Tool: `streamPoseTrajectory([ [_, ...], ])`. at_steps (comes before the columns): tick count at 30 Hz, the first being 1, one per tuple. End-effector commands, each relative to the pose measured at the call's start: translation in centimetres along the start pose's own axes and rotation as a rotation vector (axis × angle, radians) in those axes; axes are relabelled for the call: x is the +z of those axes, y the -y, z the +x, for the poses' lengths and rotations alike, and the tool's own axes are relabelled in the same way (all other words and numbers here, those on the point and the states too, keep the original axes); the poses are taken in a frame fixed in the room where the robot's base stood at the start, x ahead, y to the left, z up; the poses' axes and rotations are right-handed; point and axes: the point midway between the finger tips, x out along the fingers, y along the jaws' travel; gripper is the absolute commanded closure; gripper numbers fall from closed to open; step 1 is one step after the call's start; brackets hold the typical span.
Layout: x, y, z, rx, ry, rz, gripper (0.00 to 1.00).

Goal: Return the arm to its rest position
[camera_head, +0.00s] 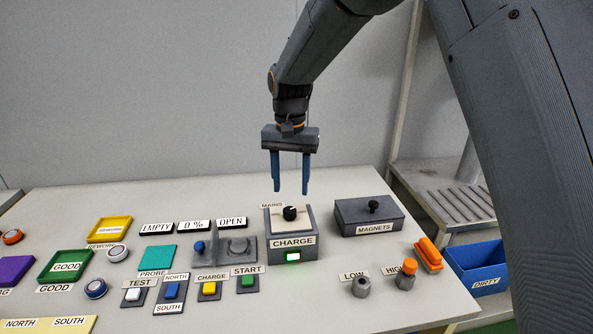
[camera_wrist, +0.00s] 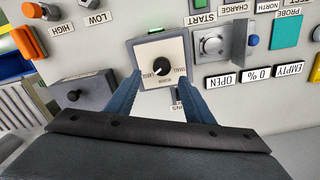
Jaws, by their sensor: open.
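My gripper (camera_head: 290,188) hangs from my arm above the table, with its two blue fingers pointing down and apart. It is open and empty. Below it is the charge box (camera_head: 292,247), grey with a black knob (camera_head: 290,213) on its top plate and a lit green light on its front. In the wrist view my open fingers (camera_wrist: 155,85) reach toward either side of the box's pale dial plate (camera_wrist: 170,54), where the black knob (camera_wrist: 161,69) sits. In the head view the fingertips are above the knob and do not touch it.
The magnets box (camera_head: 369,217) stands right of the charge box. Low and high posts, an orange-handled part (camera_head: 428,254) and a blue dirty bin (camera_head: 479,266) are further right. Coloured trays, buttons and a grey fixture (camera_head: 224,248) fill the left. The space above the table is clear.

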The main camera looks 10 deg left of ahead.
Motion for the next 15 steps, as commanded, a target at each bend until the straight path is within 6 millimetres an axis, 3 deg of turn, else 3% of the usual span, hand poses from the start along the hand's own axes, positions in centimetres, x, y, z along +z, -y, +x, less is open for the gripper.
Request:
streamPoseTrajectory([
  [4,1.0,-5.4,0.3,-0.005,-0.01,-0.002,0.52],
  [7,3.0,-11.2,0.9,-0.01,-0.025,-0.013,0.52],
  [12,8.6,-20.6,2.3,-0.015,-0.058,-0.041,0.52],
  [15,12.4,-24.8,3.3,-0.013,-0.077,-0.056,0.52],
])
